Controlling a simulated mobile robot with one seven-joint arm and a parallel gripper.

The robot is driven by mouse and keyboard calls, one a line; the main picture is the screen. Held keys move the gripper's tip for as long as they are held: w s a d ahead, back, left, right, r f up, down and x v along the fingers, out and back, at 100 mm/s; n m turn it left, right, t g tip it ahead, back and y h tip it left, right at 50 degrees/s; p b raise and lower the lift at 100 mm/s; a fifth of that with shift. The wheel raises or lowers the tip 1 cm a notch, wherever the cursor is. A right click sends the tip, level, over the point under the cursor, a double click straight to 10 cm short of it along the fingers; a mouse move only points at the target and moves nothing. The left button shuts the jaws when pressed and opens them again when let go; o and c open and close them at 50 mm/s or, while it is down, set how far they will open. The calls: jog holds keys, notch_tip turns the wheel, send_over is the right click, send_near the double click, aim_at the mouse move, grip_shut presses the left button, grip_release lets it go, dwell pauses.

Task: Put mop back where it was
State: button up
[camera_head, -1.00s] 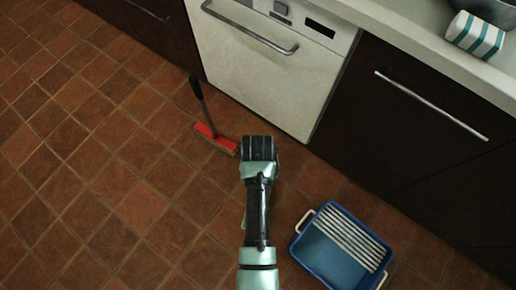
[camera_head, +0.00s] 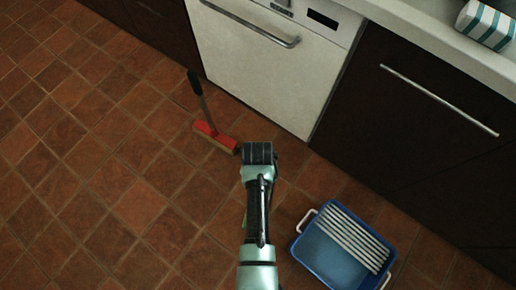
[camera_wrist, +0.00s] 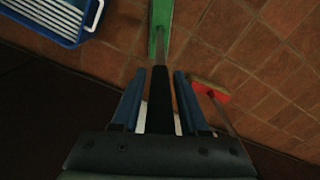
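A mop with a green head (camera_wrist: 160,28), a thin grey shaft and a black grip (camera_wrist: 163,100) shows in the wrist view. Its black grip lies between my gripper's two blue fingers (camera_wrist: 160,85), with what look like narrow gaps on both sides. My gripper looks open around the grip; contact is hard to judge. In the head view, my gripper (camera_head: 258,154) points down at the floor and its fingers are hidden. Only a sliver of the green head (camera_head: 244,222) shows there, left of my arm.
A red brush (camera_head: 214,136) with a dark handle stands left of my gripper, and also shows in the wrist view (camera_wrist: 212,90). A blue tray (camera_head: 309,262) with white ridges lies to the right. A white dishwasher (camera_head: 265,75) and dark cabinets (camera_head: 400,130) stand behind. Floor at left is clear.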

jog(key=shift+o, duration=0.7)
notch_tip(320, 180, up, 12)
jog(key=p, duration=0.5)
jog(key=shift+s+r, duration=0.1)
jog(key=w+r+n+t, duration=0.1)
jog(key=w+r+t, duration=0.4)
jog(key=w+r, duration=0.5)
jog(key=w+r+t, duration=0.4)
jog(key=w+r, duration=0.4)
jog(key=r, duration=0.5)
jog(key=w+r+t, duration=0.3)
jog(key=r+t, duration=0.3)
jog(key=r, duration=1.1)
jog(key=s+r+n+t, duration=0.1)
jog(key=s+r+t, duration=0.15)
jog(key=r, duration=0.55)
jog(key=s+r+t, duration=0.1)
jog(key=r+t, duration=0.2)
jog(key=r, duration=0.5)
jog(key=s+r+t, duration=0.6)
jog(key=s+r, duration=0.7)
jog(key=r, duration=0.4)
jog(key=shift+r+n+t, duration=0.15)
jog(key=shift+n+t, duration=0.2)
jog(key=shift+n, duration=0.05)
